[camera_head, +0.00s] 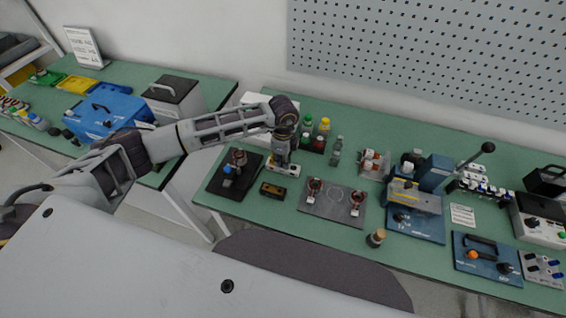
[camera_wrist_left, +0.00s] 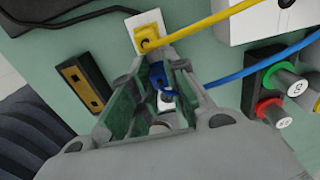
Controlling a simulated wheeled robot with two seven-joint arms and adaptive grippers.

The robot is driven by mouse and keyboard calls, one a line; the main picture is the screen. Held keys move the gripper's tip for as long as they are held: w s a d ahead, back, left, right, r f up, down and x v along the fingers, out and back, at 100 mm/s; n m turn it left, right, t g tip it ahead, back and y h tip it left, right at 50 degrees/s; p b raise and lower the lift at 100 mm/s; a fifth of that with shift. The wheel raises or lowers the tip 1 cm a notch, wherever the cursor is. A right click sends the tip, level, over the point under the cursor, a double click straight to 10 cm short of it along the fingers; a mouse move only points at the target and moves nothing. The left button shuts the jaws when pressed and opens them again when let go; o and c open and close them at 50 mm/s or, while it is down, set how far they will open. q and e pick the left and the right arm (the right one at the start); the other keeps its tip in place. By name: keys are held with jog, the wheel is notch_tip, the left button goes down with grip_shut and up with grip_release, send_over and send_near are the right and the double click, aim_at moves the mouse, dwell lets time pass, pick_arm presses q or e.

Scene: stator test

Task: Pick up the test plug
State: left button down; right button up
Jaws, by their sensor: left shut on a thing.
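My left gripper (camera_head: 281,158) reaches down over a small white base (camera_head: 287,169) on the green table. In the left wrist view, its two fingers (camera_wrist_left: 160,75) are closed on a blue plug (camera_wrist_left: 157,74) with a blue cable. The fingers hide the plug's lower part, and I cannot tell whether it is seated or lifted. A yellow plug (camera_wrist_left: 149,38) with a yellow cable stands on the white base just beyond the fingertips. My right gripper is not in view.
A black block with a brass strip (camera_head: 272,190) lies in front of the gripper. A dark mat with a small device (camera_head: 214,185) is to its left. A grey plate (camera_head: 333,205) lies further right.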

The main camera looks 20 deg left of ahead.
pick_arm(q)
jog(key=shift+r, duration=0.1)
jog(key=shift+r+b, duration=0.7)
jog(key=shift+r, duration=4.25)
jog(key=shift+d, duration=0.1)
jog(key=shift+s+d, duration=0.1)
jog(key=shift+d, duration=1.8)
jog(key=shift+f, duration=0.2)
